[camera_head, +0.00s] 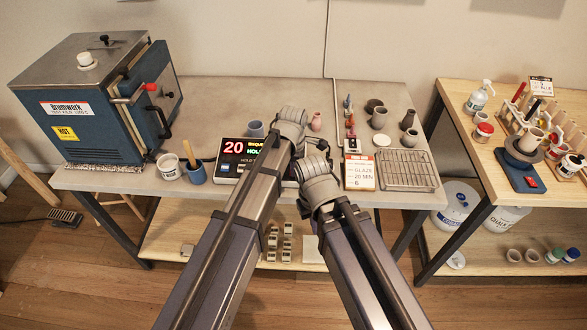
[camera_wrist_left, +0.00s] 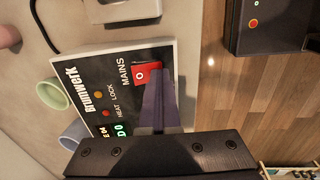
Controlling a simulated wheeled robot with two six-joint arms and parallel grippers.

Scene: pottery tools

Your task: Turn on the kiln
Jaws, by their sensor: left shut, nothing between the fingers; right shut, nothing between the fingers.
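The blue kiln (camera_head: 95,110) with a grey lid stands at the left of the table. A red-knobbed latch is on its side. The black controller (camera_head: 232,151) lies on the table, its display showing a red 20. In the left wrist view its panel (camera_wrist_left: 82,82) carries a red MAINS rocker switch (camera_wrist_left: 141,76) marked O, partly hidden by my fingers. My left gripper (camera_wrist_left: 156,72) is shut and empty, its tips at the switch; contact is unclear. Its fingers are hidden in the head view. My right gripper (camera_head: 322,150) is shut and empty, right of the controller, fingers barely visible.
A blue cup (camera_head: 196,172) and a white pot (camera_head: 169,166) stand left of the controller. A price card (camera_head: 359,172) and wire rack (camera_head: 406,170) lie to the right. A second table (camera_head: 470,155) with pots stands farther right. The table's back is mostly clear.

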